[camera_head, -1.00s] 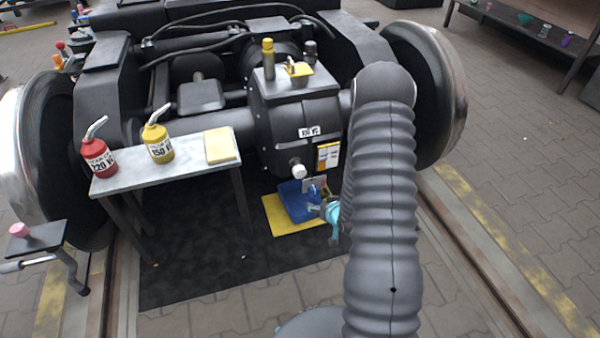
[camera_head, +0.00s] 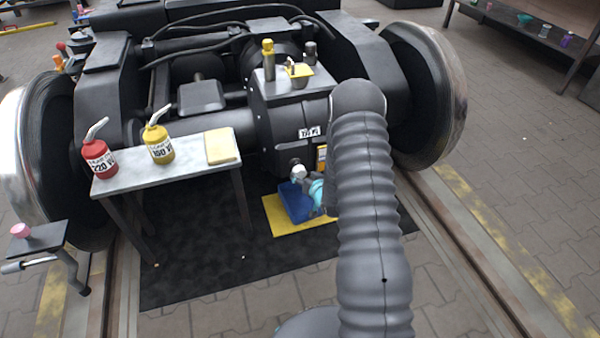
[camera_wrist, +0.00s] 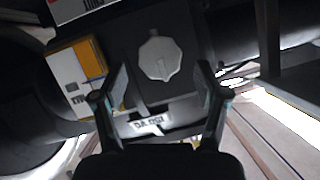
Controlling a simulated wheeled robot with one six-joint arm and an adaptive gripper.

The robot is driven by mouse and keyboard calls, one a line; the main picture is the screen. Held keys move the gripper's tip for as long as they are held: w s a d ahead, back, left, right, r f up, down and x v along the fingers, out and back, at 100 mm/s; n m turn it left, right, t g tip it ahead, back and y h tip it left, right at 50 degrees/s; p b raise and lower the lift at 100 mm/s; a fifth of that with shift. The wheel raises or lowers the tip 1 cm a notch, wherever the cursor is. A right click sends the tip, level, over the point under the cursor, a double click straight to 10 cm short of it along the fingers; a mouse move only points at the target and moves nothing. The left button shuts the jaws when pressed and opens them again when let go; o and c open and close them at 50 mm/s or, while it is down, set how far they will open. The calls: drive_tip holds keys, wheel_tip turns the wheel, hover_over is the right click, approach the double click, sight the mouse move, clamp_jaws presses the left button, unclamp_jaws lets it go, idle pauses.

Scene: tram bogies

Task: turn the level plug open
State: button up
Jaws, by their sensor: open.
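The level plug (camera_head: 298,171) is a pale, knobbed cap on the lower front face of the black gearbox (camera_head: 285,118). In the wrist view the plug (camera_wrist: 160,56) faces me, and its grips stand out around its rim. My gripper (camera_wrist: 161,78) is open and empty. Its two fingers stand left and right of the plug in the picture, with gaps to either side; I cannot tell the remaining depth. In the head view my gripper (camera_head: 311,187) is just below and right of the plug, partly hidden by my arm.
A blue tray (camera_head: 297,212) on a yellow mat (camera_head: 272,214) lies below the plug. A bench (camera_head: 180,172) on the left holds a red oil can (camera_head: 98,158), a yellow one (camera_head: 159,147) and a yellow cloth (camera_head: 221,146). A yellow and white card (camera_wrist: 66,75) is beside the plug.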

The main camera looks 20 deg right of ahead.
sight(301, 173)
drive_tip(key=shift+x, duration=2)
drive_tip(key=c, duration=1.2)
